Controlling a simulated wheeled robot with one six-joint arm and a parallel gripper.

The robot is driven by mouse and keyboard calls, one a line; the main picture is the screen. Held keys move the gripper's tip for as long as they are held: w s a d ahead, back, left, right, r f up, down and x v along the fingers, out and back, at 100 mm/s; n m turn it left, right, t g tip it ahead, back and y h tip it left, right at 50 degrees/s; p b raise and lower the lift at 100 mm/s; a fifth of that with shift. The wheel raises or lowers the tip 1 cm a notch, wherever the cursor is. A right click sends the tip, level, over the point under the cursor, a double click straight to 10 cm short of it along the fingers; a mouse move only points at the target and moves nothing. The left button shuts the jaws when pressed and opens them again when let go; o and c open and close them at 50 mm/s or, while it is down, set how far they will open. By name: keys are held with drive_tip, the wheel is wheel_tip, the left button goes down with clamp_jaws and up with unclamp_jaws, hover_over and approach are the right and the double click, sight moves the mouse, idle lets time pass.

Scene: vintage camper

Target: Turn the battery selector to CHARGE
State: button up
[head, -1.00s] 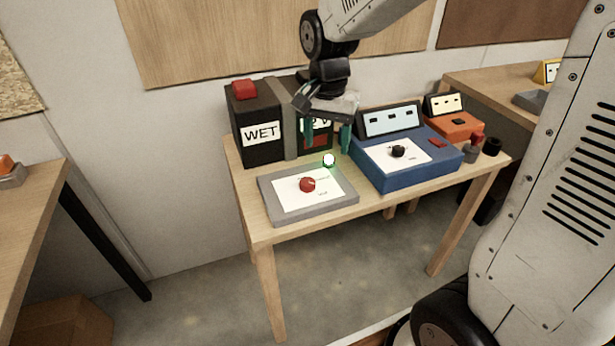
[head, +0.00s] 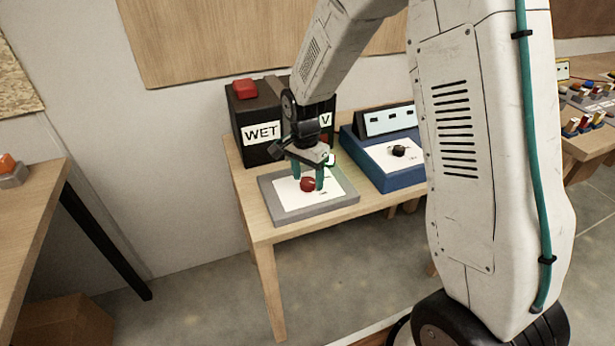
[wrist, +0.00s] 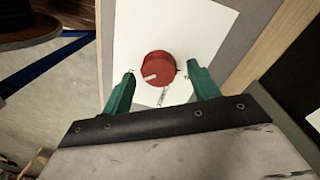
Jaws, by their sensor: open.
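The battery selector is a round red knob (head: 308,185) on a white card (head: 286,198) set on a grey panel (head: 292,216) on the small wooden table. In the wrist view the red knob (wrist: 158,67) has a pale pointer mark toward its lower left. Small print surrounds it, too small to read. My gripper (head: 308,180) is open, with green fingers to either side of the knob. In the wrist view the fingertips (wrist: 160,78) lie left and right of the knob, apart from it.
A black battery box marked WET (head: 262,132) with a red cap stands behind the panel. A blue box (head: 374,172) with a black knob (head: 399,151) stands to the right, partly behind my arm. Bare wood (head: 246,186) shows left of the panel.

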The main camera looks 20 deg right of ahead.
drive_tip(key=shift+f, duration=0.25)
drive_tip(key=shift+c, duration=0.2)
drive_tip(key=c, duration=0.9)
